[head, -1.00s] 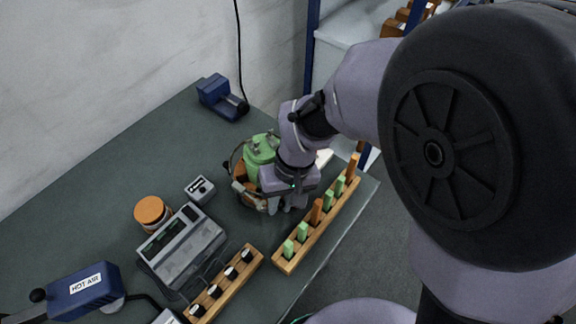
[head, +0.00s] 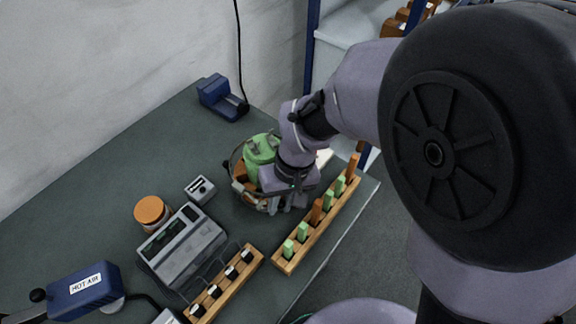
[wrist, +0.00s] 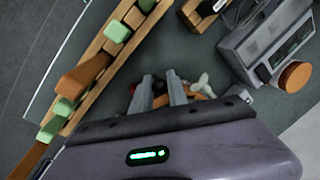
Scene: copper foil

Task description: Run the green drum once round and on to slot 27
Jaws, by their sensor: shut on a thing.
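The green drum (head: 262,148) stands in a round, dark-rimmed holder (head: 236,170) on the bench, with orange-brown parts around it. My gripper (head: 280,205) is low at the holder's near right side, its jaws pointing down. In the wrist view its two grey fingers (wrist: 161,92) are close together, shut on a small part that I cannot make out. Orange, white and dark bits show just behind them. My wrist hides part of the drum's right side. I cannot read any slot number.
A wooden rack (head: 312,228) with green and orange-brown blocks stands close to the right of my gripper. A rack of black-and-white pegs (head: 222,285), a grey instrument (head: 182,250), an orange-lidded jar (head: 151,213) and a small meter (head: 200,189) stand left.

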